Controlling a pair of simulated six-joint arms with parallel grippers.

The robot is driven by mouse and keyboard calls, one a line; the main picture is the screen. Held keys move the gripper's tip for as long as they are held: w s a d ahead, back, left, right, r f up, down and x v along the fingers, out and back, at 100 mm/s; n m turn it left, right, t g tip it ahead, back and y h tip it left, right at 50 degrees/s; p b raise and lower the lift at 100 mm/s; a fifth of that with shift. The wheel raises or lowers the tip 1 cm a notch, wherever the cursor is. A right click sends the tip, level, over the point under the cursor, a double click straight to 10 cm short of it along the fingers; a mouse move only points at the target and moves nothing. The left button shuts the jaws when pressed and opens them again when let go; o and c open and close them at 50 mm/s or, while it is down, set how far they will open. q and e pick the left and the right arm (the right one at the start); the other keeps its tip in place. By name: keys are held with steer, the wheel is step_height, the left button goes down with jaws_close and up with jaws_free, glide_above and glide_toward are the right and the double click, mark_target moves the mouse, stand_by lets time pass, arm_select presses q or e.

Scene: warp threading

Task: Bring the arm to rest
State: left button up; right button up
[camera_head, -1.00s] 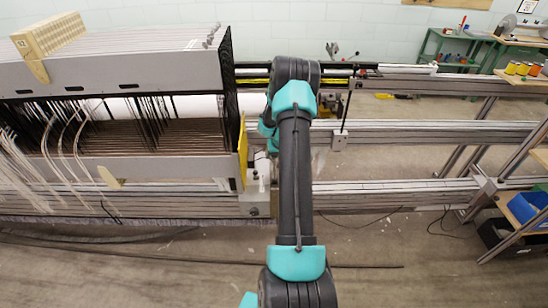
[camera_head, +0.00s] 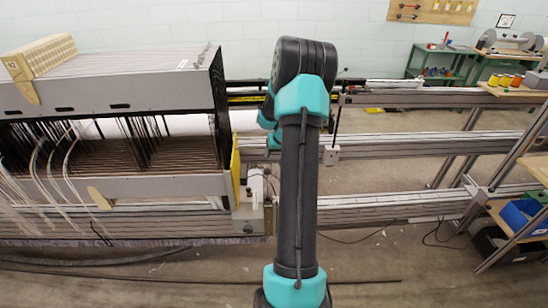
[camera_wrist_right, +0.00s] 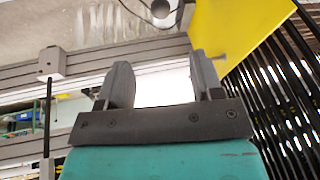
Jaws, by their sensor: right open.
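My right arm (camera_head: 299,175) stands up through the middle of the head view, black with teal joints. Its gripper is hidden behind the arm there. In the right wrist view my right gripper (camera_wrist_right: 163,80) is open, with two dark fingers apart and nothing between them. A yellow panel (camera_wrist_right: 235,30) lies just beyond the right finger. The same yellow panel (camera_head: 236,172) shows at the end of the loom frame in the head view. My left gripper is not in view.
The loom's harness frames (camera_head: 120,90) with dark heddles fill the left side. Metal rails (camera_head: 420,145) run across to the right. A blue bin (camera_head: 520,214) sits on a shelf at the lower right. A green workbench (camera_head: 435,65) stands at the back right.

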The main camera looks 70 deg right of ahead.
stand_by(0.5)
steer(key=w+a+f+n+y, duration=0.1)
steer(key=w+a+f, duration=0.4)
steer(key=a, duration=0.4)
steer(key=w+a+f+n+y, duration=0.1)
steer(key=w+a+f+n, duration=0.1)
steer(key=w+a+f, duration=0.5)
steer(key=w+a+f+n+y, duration=0.1)
steer(key=w+a+f+y, duration=0.15)
steer(key=a, duration=0.85)
steer(key=s+a+f+n+g, duration=0.1)
steer(key=s+a+f+n, duration=0.1)
steer(key=a, duration=1.2)
steer(key=s+a+f+n+g+y, duration=0.1)
steer(key=s+a+f+n+g, duration=0.1)
steer(key=a, duration=1.2)
step_height(320, 180, down, 3)
steer(key=shift+s+a+r+n, duration=0.2)
steer(key=shift+s+a+n, duration=0.3)
steer(key=shift+s, duration=0.45)
steer(key=shift+d, duration=0.2)
